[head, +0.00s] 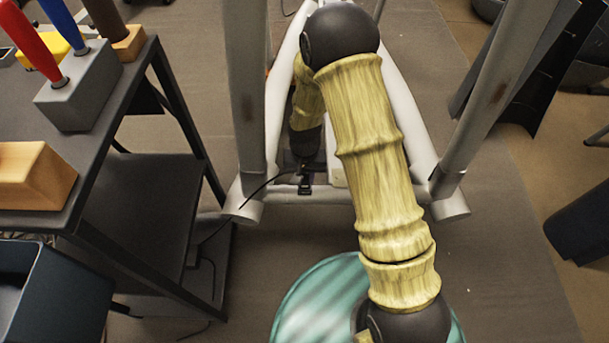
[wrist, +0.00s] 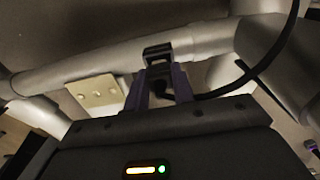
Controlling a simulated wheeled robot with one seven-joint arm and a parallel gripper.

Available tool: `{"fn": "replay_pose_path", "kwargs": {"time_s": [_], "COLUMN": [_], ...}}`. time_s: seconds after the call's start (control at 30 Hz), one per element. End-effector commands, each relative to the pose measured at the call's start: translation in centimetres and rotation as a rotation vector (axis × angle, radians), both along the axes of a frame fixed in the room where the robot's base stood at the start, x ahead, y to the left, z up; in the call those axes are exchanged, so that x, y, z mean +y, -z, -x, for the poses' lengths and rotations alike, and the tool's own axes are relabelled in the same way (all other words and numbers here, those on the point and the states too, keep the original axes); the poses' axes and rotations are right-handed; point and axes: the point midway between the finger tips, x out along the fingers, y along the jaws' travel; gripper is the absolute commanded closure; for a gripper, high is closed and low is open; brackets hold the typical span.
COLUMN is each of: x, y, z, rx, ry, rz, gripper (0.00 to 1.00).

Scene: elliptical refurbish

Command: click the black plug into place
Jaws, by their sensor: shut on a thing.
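In the wrist view, my gripper (wrist: 161,76) has two purple fingers closed around the black plug (wrist: 163,88), which is mostly hidden between them. A black cable (wrist: 240,84) runs from the plug to the right and up. A black socket-like fitting (wrist: 157,52) sits on the pale frame bar, straight beyond the fingertips. The plug is close to it, but I cannot tell whether they touch. In the head view, the fitting (head: 305,188) shows on the crossbar, and the cable (head: 264,186) trails left. My arm reaches down between the frame's rails, and the gripper is small and dark there.
The pale machine frame (head: 246,100) has uprights on both sides of my arm. A cream plate (wrist: 97,92) is left of the fitting in the wrist view. A dark workbench (head: 130,125) with tool holders and a wooden block (head: 32,175) stands at left.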

Motion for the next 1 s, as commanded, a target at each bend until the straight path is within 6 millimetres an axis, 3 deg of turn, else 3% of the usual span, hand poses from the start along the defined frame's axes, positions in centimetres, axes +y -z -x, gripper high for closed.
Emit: {"fn": "replay_pose_path", "kwargs": {"time_s": [1.0], "x": [0.00], "y": [0.59], "z": [0.00], "rx": [0.000], "ry": [0.000], "rz": [0.000], "gripper": [0.98]}}
